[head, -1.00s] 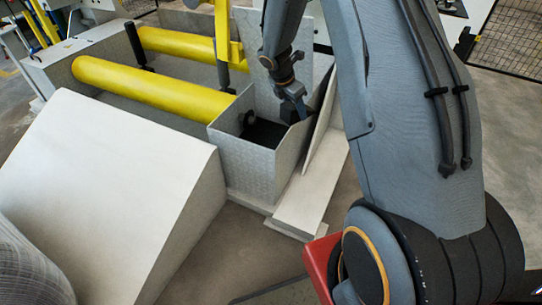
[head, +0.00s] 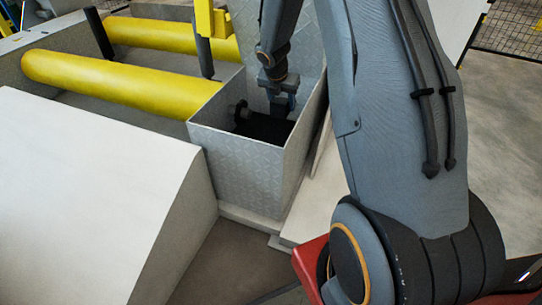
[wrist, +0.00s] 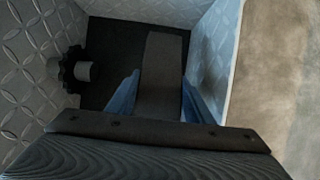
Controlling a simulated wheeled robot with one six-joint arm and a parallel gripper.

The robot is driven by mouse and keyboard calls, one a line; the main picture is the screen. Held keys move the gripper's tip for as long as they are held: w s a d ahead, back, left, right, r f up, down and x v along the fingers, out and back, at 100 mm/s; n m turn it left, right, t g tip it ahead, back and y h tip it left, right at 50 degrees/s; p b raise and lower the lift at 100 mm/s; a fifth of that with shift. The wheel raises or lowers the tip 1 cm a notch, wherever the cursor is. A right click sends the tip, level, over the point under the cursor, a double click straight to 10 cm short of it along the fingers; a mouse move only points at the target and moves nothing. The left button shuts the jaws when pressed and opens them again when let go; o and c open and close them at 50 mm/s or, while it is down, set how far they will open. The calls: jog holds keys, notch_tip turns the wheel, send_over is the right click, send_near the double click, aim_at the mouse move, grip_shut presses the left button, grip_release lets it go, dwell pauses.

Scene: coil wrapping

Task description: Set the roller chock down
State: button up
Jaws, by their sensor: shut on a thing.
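The roller chock (wrist: 161,70) is a dark grey, long block in the wrist view. My gripper (wrist: 158,98), with its two blue fingers, is shut on it, one finger on each side. In the head view my gripper (head: 284,104) reaches down into the open top of a grey tread-plate box (head: 240,165). The chock sits within the box's walls in the wrist view. Its underside is hidden, so I cannot tell whether it touches the dark bottom.
A black toothed knob (wrist: 70,70) with a grey stub sticks out from the box's left wall. Yellow rollers (head: 120,82) lie left of the box, and a large pale sloped block (head: 90,190) stands in front of them.

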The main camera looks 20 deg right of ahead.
aim_at(274, 116)
jog(key=f+b, duration=0.4)
jog(key=f, duration=0.1)
jog(key=w+f+b, duration=0.1)
jog(key=f+b, duration=0.4)
jog(key=f, duration=0.1)
jog(key=w+f+b, duration=0.1)
jog(key=f+b, duration=0.3)
jog(key=f, duration=0.2)
jog(key=shift+w+f, duration=0.15)
jog(key=shift+f, duration=0.05)
jog(key=shift+f+b, duration=0.15)
jog(key=shift+b, duration=0.15)
jog(key=o, duration=1.3)
jog(key=p+v, duration=0.8)
jog(key=v, duration=0.4)
